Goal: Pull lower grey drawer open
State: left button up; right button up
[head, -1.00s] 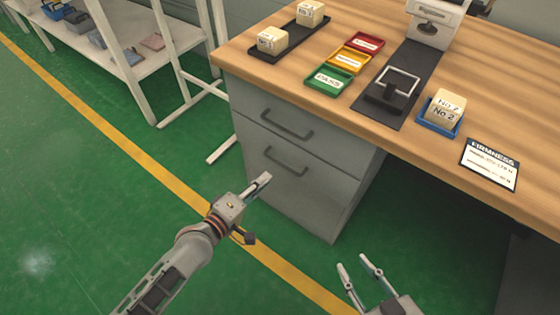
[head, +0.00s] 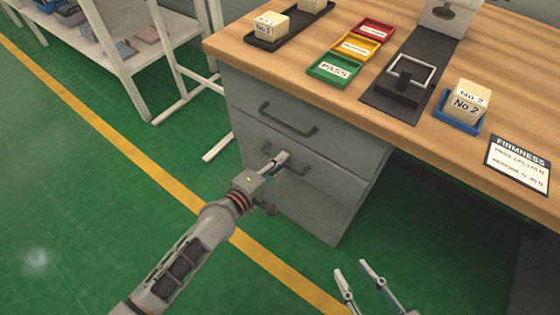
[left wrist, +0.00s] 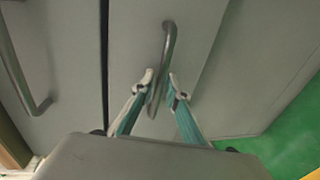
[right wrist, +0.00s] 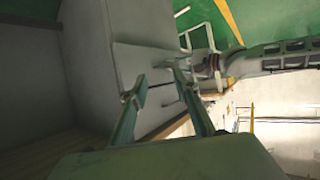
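The lower grey drawer (head: 318,194) appears shut in the cabinet under the table. Its bar handle (head: 300,171) is partly hidden by my left gripper (head: 281,162). In the left wrist view, the handle (left wrist: 168,42) runs down between the two fingertips of the left gripper (left wrist: 161,79). The fingers are apart, and I cannot tell whether either touches the bar. My right gripper (head: 354,271) is open and empty, right of the cabinet and low in the head view. It also shows open in the right wrist view (right wrist: 160,82).
The upper drawer (head: 250,90) with its own handle (head: 287,124) is just above and appears shut. The wooden tabletop (head: 300,65) overhangs the cabinet and carries trays and blocks. Green floor in front is clear. A white shelf (head: 125,60) stands at the left.

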pick_arm(q)
grip_shut()
pick_arm(e)
jog(key=shift+f, duration=0.15)
